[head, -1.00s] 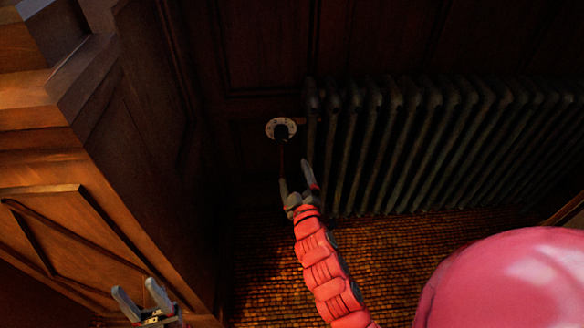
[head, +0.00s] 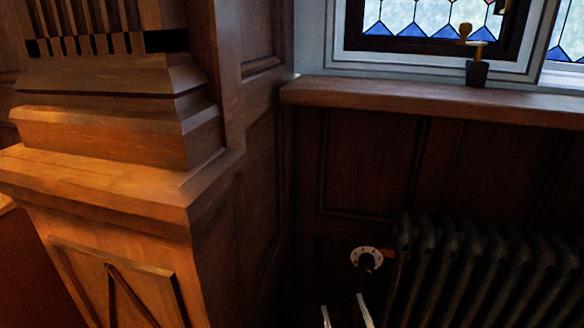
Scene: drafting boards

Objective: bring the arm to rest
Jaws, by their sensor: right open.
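My right gripper (head: 345,313) shows only by its two pale fingertips at the bottom edge of the head view. The tips stand apart with nothing between them, so it is open and empty. The rest of that gripper and its arm are below the picture. A round pale valve dial (head: 360,254) with a dark knob is on the dark panelling, just above the fingertips in the picture, with a gap between. My left gripper is out of view.
A ribbed dark radiator (head: 470,275) stands right of the dial. A wooden sill (head: 430,100) runs above it, under a leaded window (head: 415,18) with a handle. A large wooden pillar base (head: 110,190) fills the left side.

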